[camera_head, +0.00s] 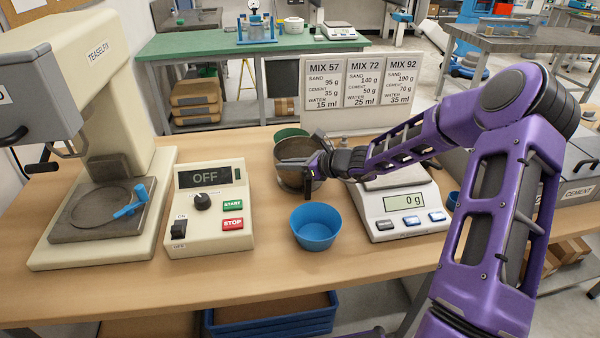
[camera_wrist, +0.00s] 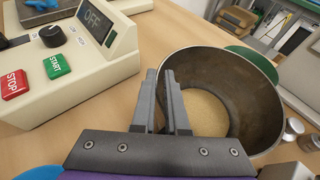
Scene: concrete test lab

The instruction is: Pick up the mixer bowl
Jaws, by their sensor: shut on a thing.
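The mixer bowl (camera_head: 288,152) is a grey metal bowl on the wooden table, between the control box and the scale. In the wrist view the bowl (camera_wrist: 262,95) is open upward, with pale sandy material in the bottom. My gripper (camera_head: 310,182) reaches in from the right at the bowl's near right side. In the wrist view its two dark fingers (camera_wrist: 172,88) are shut on the bowl's wall, one on each side of the rim.
A blue bowl (camera_head: 317,228) stands just in front. The scale (camera_head: 402,207) reads 0 g at the right. The control box (camera_head: 208,215) showing OFF and the mixer stand (camera_head: 140,200) are at the left. A green dish (camera_head: 290,133) and sign board (camera_head: 350,118) are behind.

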